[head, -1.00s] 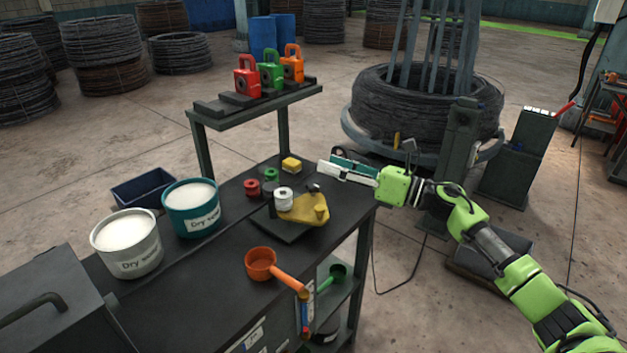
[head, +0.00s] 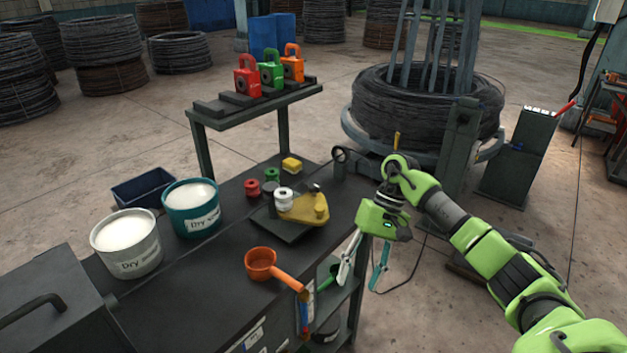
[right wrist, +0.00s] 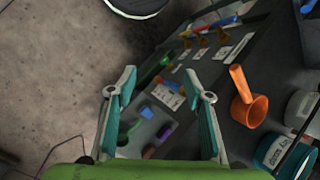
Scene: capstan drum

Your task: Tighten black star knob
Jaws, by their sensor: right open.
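A small fixture on the dark bench holds a yellow bracket (head: 302,209) and a white spool (head: 284,199) on a dark base plate (head: 287,232). A small dark knob-like part (head: 316,187) shows at the bracket's back; I cannot tell if it is star-shaped. My right gripper (head: 360,287) is open and empty, fingers pointing down, beside the bench's right edge and apart from the fixture. In the right wrist view its open fingers (right wrist: 160,74) frame the lower shelf items and floor. My left gripper is not in view.
An orange ladle (head: 261,263) lies on the bench front with its handle past the edge. White (head: 126,243) and teal (head: 191,207) tubs stand at left. Red and green spools and a yellow block (head: 291,165) sit behind the fixture.

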